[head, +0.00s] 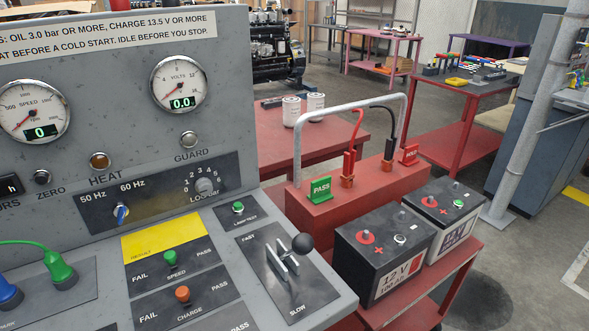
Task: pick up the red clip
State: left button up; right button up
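The red clip (349,163) stands upright on top of the red box (365,197), on a copper-coloured post, with a red cable looping up from it. A black clip (389,149) with a black cable stands to its right on a similar post. A grey tubular handle (352,103) arches over the box behind both clips. Neither of my grippers is in view.
Two black batteries (384,250) sit on a red cart in front of the box. A grey control console (120,150) with a black-knobbed lever (303,243) fills the left. Green PASS (320,189) and red HOLD (409,154) signs flank the clips. A grey pole (538,110) stands right.

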aim_at(347, 177)
jog(key=i+l+u, duration=0.15)
jog(key=l+u, duration=0.25)
jog(key=l, duration=0.25)
jog(key=i+l+u, duration=0.1)
jog(key=l+u, duration=0.3)
jog(key=l, duration=0.25)
jog(key=l+u, duration=0.4)
jog(key=l, duration=0.3)
